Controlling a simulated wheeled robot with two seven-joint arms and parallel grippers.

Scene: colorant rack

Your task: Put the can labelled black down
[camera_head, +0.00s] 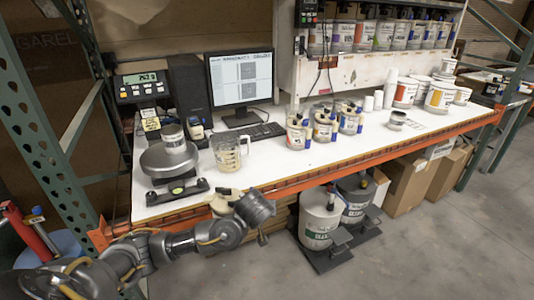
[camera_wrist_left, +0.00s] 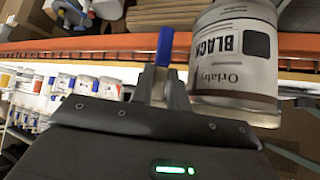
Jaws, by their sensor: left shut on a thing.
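The can labelled black (camera_wrist_left: 237,55) fills the upper right of the left wrist view, its lettering upside down, as is the background there. A blue piece (camera_wrist_left: 165,46) shows between the fingers of my left gripper (camera_wrist_left: 163,85), which is shut on the can. In the head view, my left gripper (camera_head: 246,209) is at the table's front edge, left of the middle. A pale can (camera_head: 223,204), partly hidden by it, appears to be the held one. I see no sign of it resting on anything. My right gripper is not in view.
The white table (camera_head: 251,170) carries a scale (camera_head: 168,160), a measuring jug (camera_head: 227,153), a keyboard (camera_head: 259,131) and several colorant cans (camera_head: 298,134). A raised shelf holds a row of cans (camera_head: 383,36). Larger cans (camera_head: 319,222) stand below. Bare tabletop shows right of the jug.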

